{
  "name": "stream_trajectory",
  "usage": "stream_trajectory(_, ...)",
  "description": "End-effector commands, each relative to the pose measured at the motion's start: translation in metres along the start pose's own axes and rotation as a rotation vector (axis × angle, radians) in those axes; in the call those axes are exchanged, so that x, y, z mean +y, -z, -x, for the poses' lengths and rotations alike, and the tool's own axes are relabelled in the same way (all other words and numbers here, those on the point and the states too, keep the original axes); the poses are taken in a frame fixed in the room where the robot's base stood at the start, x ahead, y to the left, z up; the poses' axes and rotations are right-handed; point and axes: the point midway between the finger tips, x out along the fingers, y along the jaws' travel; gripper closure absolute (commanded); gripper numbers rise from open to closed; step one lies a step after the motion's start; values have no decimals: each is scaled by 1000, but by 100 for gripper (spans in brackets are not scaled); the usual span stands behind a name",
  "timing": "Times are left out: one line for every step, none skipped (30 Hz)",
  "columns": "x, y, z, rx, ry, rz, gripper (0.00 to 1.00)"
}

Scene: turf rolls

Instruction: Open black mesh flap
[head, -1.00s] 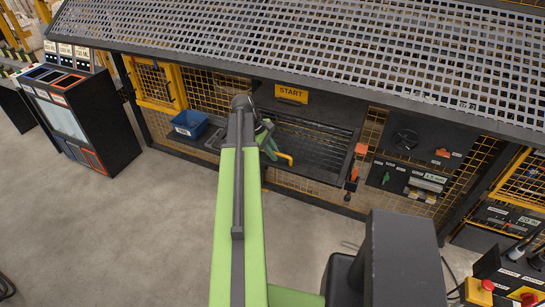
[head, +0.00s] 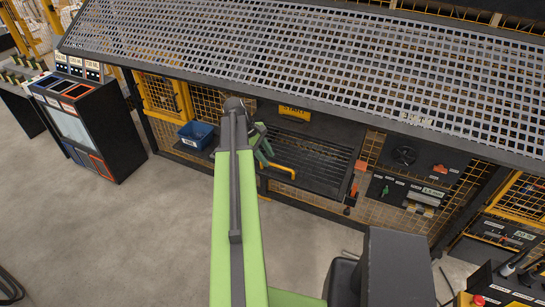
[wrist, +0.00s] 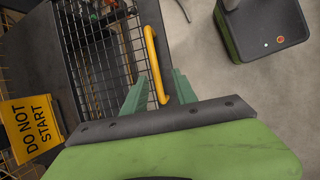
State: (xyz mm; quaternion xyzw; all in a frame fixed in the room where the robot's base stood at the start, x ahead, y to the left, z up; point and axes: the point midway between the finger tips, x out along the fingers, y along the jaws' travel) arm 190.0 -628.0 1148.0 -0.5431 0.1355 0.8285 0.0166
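The black mesh flap (head: 318,168) is a dark wire grid in the front of the machine, below the sign. Its yellow bar handle (head: 284,171) is at its lower left side in the head view. In the wrist view the mesh (wrist: 107,62) fills the upper left, and the yellow handle (wrist: 152,58) runs down between my green fingers. My gripper (wrist: 158,88) is open, one finger on each side of the handle's near end. Contact cannot be made out. In the head view my gripper (head: 262,146) is partly hidden behind my arm.
A yellow "DO NOT START" sign (wrist: 30,128) is left of the fingers. A blue bin (head: 196,134) stands left of the flap; orange-handled parts (head: 355,181) hang to its right. A perforated canopy (head: 300,60) overhangs the machine. Floor in front is clear.

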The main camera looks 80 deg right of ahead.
Motion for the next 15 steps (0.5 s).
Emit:
stream_trajectory(3, -4, 24, 1, -1, 1, 66)
stream_trajectory(3, -4, 32, 1, -1, 1, 66)
stream_trajectory(3, -3, 41, 1, -1, 1, 66)
stream_trajectory(3, -3, 47, 1, -1, 1, 66)
stream_trajectory(3, -3, 54, 1, -1, 1, 66)
stream_trajectory(2, -2, 61, 1, -1, 1, 66)
stream_trajectory(2, -2, 66, 1, -1, 1, 66)
stream_trajectory(2, -2, 71, 1, -1, 1, 66)
stream_trajectory(1, -1, 76, 1, -1, 0, 66)
stream_trajectory(1, -1, 79, 1, 0, 0, 66)
stream_trajectory(1, 0, 81, 1, 0, 0, 66)
stream_trajectory(1, 0, 84, 1, 0, 0, 66)
stream_trajectory(0, 0, 85, 1, 0, -1, 66)
stream_trajectory(0, 1, 86, 1, 0, -1, 66)
stream_trajectory(0, 1, 86, 1, 0, -1, 66)
